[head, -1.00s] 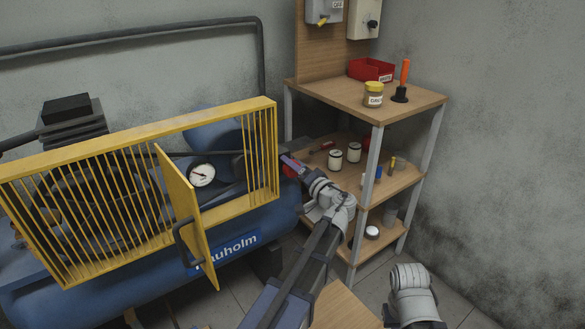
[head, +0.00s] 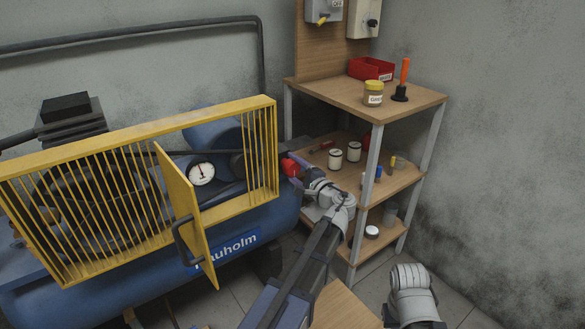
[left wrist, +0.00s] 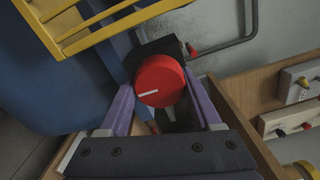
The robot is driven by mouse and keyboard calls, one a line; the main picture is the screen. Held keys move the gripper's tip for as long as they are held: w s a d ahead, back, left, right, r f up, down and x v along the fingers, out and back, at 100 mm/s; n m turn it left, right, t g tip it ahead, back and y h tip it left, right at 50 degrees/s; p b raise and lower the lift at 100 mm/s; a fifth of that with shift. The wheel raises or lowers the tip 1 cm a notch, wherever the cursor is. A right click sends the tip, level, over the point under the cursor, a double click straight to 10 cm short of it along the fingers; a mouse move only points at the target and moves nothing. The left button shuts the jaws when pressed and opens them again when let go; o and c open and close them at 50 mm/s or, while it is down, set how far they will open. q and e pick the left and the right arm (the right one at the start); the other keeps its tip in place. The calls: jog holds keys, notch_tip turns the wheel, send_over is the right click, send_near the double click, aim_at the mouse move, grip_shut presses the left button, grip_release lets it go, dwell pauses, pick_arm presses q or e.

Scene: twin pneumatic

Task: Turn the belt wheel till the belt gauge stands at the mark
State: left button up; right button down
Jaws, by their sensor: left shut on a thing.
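The red belt wheel (head: 289,167) sits at the right end of the blue compressor, just past the yellow guard. My right gripper is out of view.
The yellow guard (head: 138,121) has its small door (head: 186,213) swung open in front of the compressor tank (head: 262,221). A wooden shelf rack (head: 336,92) with jars, a red bin (head: 370,69) and an orange-handled tool (head: 404,77) stands right of my left arm.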

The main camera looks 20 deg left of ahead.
pick_arm(q)
jog(key=shift+f+m, duration=0.1)
jog(key=shift+m, duration=0.8)
jog(key=o, duration=1.4)
jog(key=shift+c, duration=0.2)
jog(key=shift+s+d, duration=0.1)
jog(key=v, duration=0.7)
jog(key=shift+s+d, duration=0.2)
jog(key=shift+d, duration=0.05)
